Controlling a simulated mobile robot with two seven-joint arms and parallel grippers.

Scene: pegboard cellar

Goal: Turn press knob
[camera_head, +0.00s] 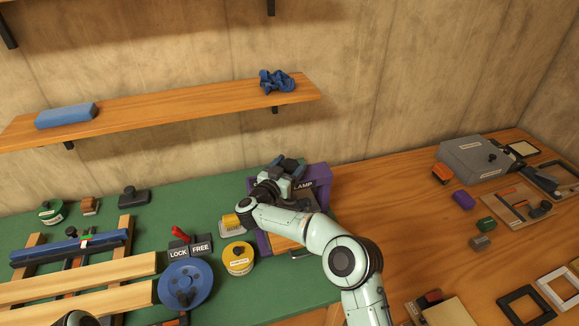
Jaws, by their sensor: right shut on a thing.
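A purple frame-like unit (323,177) stands on the green mat near the wall. The letters "LAMP" show on a dark label (303,185) on it, the label's left part covered. My right arm reaches over this unit from the lower right. My right gripper (288,167) is at the unit's upper edge, shut on what appears to be the press knob there. The gripper hides the knob, so its shape and turn cannot be read. An orange-brown panel (283,243) shows below inside the purple frame, partly behind my arm. My left gripper is not in view.
Left of the unit are a yellow tin (238,258), a blue wheel (186,287), a red lever (180,234) with LOCK and FREE plates, and a wooden rack (80,292). A shelf (190,108) hangs above. Blocks and frames lie on the right bench.

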